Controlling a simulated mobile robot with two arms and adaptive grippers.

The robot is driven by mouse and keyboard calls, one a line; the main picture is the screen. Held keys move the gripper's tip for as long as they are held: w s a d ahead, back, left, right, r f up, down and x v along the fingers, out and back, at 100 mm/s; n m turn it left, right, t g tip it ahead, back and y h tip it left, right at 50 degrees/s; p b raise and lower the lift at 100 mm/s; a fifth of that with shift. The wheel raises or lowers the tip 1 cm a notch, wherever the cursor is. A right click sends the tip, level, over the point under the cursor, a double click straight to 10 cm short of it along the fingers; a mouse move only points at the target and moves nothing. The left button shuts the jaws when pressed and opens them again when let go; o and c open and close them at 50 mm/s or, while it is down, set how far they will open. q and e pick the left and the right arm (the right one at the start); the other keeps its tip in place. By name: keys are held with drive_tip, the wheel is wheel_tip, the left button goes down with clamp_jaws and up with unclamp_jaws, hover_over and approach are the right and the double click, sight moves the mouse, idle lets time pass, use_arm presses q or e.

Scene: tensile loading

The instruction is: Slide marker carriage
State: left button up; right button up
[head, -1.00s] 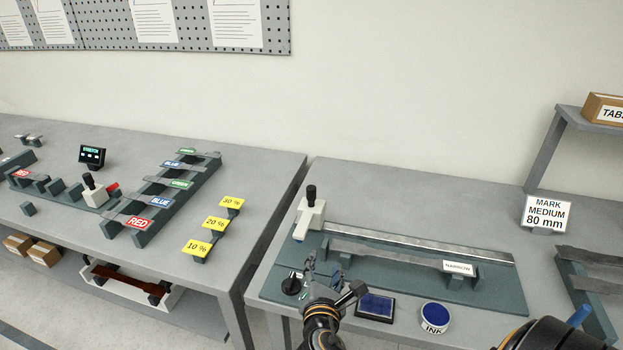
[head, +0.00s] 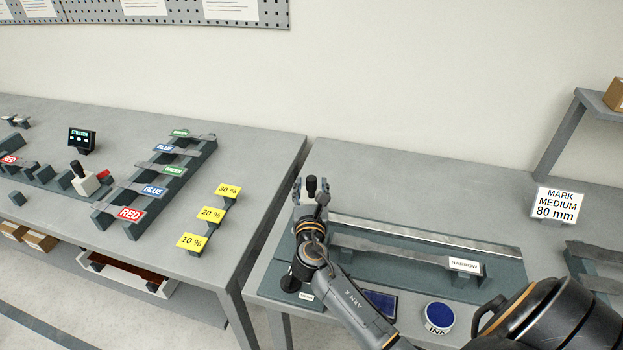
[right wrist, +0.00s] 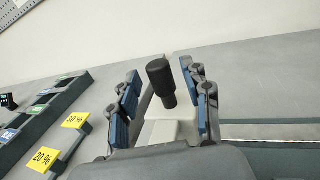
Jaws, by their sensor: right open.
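The marker carriage is a pale block with an upright black knob (head: 311,184) at the left end of the long metal rail (head: 430,236). My right gripper (head: 310,192) is at the carriage and hides most of its block in the head view. In the right wrist view, the knob (right wrist: 160,80) stands between the two blue-padded fingers of my open right gripper (right wrist: 160,98), with visible gaps on both sides. The carriage's pale body (right wrist: 170,132) shows below the knob. My left gripper is not in view.
A specimen strip labelled NARROW (head: 464,265) lies along the rail's near side. A blue ink pad (head: 381,303) and an ink tin (head: 438,316) sit at the front. A sign reading MARK MEDIUM 80 mm (head: 556,205) stands at right.

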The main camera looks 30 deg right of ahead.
drive_tip(key=shift+w+d, duration=0.3)
drive_tip(key=shift+w, duration=0.15)
drive_tip(key=shift+w+d, duration=0.15)
drive_tip(key=shift+w, duration=0.1)
drive_tip(key=shift+w+d, duration=0.15)
drive_tip(key=c, duration=1)
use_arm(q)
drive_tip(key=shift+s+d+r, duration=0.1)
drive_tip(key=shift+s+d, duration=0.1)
use_arm(e)
clamp_jaws()
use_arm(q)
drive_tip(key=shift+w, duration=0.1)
